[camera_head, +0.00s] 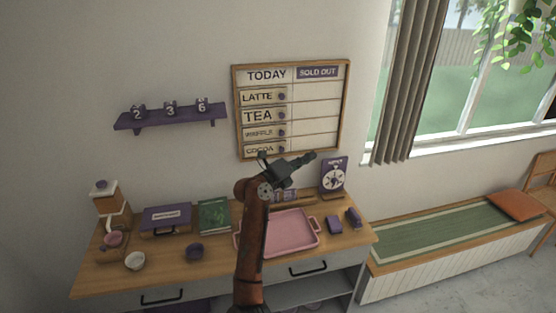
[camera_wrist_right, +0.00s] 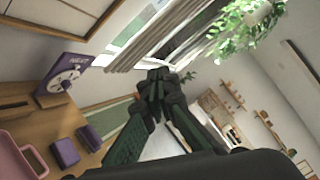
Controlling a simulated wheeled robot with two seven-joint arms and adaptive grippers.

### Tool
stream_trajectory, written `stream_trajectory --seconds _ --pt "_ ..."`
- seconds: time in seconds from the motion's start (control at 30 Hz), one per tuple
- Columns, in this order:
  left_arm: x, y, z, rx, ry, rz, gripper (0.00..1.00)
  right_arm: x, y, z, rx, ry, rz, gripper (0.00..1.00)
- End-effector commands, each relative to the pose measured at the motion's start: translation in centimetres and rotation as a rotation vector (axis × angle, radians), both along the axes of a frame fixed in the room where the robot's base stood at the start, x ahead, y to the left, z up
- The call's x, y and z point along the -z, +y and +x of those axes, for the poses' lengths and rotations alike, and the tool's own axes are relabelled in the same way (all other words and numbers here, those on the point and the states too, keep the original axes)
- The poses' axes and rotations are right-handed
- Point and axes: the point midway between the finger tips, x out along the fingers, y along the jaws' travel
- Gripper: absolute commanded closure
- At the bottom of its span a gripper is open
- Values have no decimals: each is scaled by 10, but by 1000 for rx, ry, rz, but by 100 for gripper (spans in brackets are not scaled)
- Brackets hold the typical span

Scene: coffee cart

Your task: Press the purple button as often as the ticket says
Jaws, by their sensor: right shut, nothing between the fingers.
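My right arm rises from the bottom of the head view, and its right gripper (camera_head: 308,157) is shut and empty. It appears above the counter, in front of the lower edge of the menu board. The wrist view also shows the closed fingers (camera_wrist_right: 160,78), touching nothing. I cannot pick out the purple button for certain; a small round purple thing (camera_head: 195,251) on the counter is too small to identify. I cannot make out a ticket. A purple card with a white dial (camera_head: 333,178) stands at the counter's back right and in the wrist view (camera_wrist_right: 65,82). My left gripper is out of view.
A pink tray (camera_head: 306,253) lies mid-counter, partly behind my arm. Two purple blocks (camera_head: 334,225) (camera_head: 353,218) lie to its right. Numbered blocks sit on a purple shelf (camera_head: 180,117).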

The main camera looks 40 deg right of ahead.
Motion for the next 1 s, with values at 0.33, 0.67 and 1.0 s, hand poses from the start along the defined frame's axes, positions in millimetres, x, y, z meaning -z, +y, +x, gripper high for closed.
stream_trajectory --seconds 0.33,0.67,1.0 --pt "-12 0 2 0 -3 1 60 45 96 68 -149 -195 781 100" --pt "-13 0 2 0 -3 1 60 47 112 75 -174 -198 846 100" --pt "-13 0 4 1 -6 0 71 46 112 76 -174 -198 844 100"
